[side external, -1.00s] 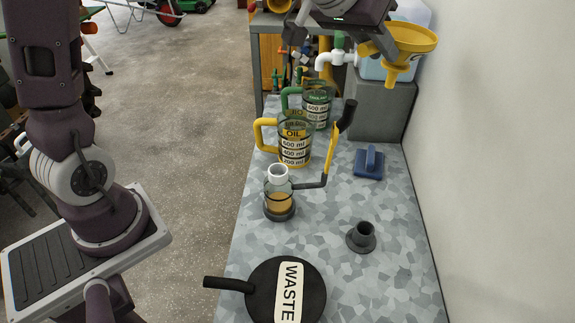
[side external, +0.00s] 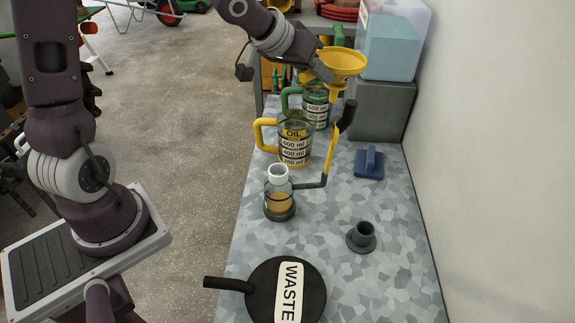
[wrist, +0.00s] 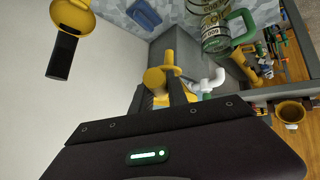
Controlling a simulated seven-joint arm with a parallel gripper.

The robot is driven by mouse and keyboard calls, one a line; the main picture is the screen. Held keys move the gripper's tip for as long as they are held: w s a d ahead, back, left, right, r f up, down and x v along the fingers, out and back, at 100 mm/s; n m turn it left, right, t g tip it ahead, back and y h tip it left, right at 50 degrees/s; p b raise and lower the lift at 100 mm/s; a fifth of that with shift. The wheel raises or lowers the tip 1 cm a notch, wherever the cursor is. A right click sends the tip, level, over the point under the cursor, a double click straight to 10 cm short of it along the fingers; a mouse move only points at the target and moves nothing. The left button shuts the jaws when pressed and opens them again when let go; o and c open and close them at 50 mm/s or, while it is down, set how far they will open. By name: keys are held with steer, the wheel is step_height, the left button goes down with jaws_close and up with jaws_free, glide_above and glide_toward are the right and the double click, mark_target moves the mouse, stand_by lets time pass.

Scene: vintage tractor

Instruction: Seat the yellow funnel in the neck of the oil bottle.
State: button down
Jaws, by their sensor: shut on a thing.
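The yellow funnel (side external: 342,62) is held in my gripper (side external: 322,72), bowl upward and spout downward, above the far part of the bench. My gripper is shut on it. In the wrist view, a yellow part (wrist: 158,78) shows between the fingers of my gripper (wrist: 165,92). The oil bottle (side external: 278,186) stands upright on the bench in a dark round base, with a white open neck and amber oil inside. The funnel is well apart from the neck, behind it and to its right.
A yellow-handled oil jug (side external: 295,145) and a green-handled jug (side external: 316,105) stand behind the bottle. A yellow lever with black grip (side external: 346,116) rises right of the bottle. A blue-handled block (side external: 369,163), dark flanged tube (side external: 362,236) and waste lid (side external: 262,297) are on the bench.

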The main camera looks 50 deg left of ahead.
steer(key=shift+w+a+r+n, duration=0.25)
steer(key=shift+w+a+n, duration=0.05)
steer(key=shift+w+a, duration=0.35)
steer(key=s+a+f, duration=0.1)
steer(key=s+f, duration=0.3)
steer(key=s, duration=0.3)
steer(key=s+a+m+g+h, duration=0.1)
steer(key=s+a+m+h, duration=0.15)
steer(key=a, duration=0.45)
steer(key=s+a+m+g+h, duration=0.1)
steer(key=s+a+m+h, duration=0.1)
steer(key=s+a+m, duration=0.3)
steer(key=s+a+f+m+g+h, duration=0.1)
steer(key=s+a+m, duration=0.1)
steer(key=s, duration=0.8)
steer(key=s+a+f+m+g+h, duration=0.1)
steer(key=s+a, duration=0.3)
steer(key=s, duration=0.7)
steer(key=shift+s+m+g+h, duration=0.25)
steer(key=shift+m+g+h, duration=0.25)
steer(key=shift+m+h, duration=0.15)
